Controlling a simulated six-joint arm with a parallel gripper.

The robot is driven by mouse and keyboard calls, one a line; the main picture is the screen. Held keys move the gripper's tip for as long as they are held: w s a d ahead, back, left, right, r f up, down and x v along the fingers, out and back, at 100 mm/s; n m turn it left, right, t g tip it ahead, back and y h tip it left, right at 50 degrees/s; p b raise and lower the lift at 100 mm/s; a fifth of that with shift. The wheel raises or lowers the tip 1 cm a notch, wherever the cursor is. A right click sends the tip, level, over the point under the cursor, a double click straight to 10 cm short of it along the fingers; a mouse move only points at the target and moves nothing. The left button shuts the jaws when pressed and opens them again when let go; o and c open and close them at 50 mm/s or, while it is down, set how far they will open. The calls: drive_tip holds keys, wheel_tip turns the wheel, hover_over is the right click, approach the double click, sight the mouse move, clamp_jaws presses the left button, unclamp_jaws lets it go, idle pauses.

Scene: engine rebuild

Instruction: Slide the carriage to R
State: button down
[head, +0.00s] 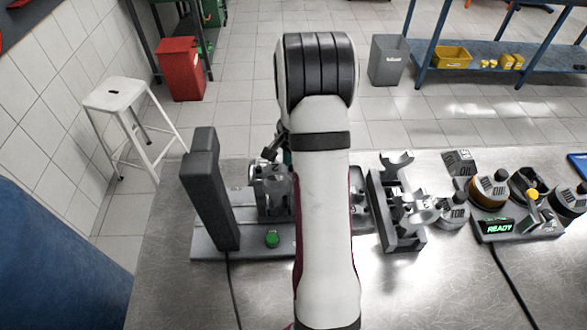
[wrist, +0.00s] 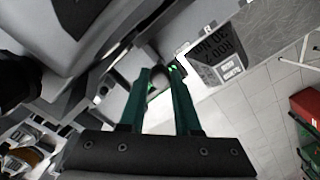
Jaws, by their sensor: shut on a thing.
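My gripper (wrist: 161,82) shows in the wrist view with its two green fingers shut on a small rounded grey knob (wrist: 156,77). In the head view my arm covers most of the gripper and the middle of the grey fixture (head: 215,243). A grey metal block (head: 268,190), perhaps the carriage, stands on this fixture just left of my arm. I cannot tell for certain whether the knob belongs to it. A grey block with dark lettering (wrist: 215,62) is right of the fingertips in the wrist view.
A tall dark post (head: 212,190) and a green button (head: 272,239) are on the fixture's left part. The front right of the bench is mostly clear, apart from a cable.

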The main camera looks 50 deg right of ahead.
idle(0.6)
drive_tip(key=shift+w+a, duration=1.5)
drive_tip(key=shift+w, duration=0.05)
drive_tip(key=c, duration=0.6)
unclamp_jaws()
wheel_tip(320, 180, up, 16)
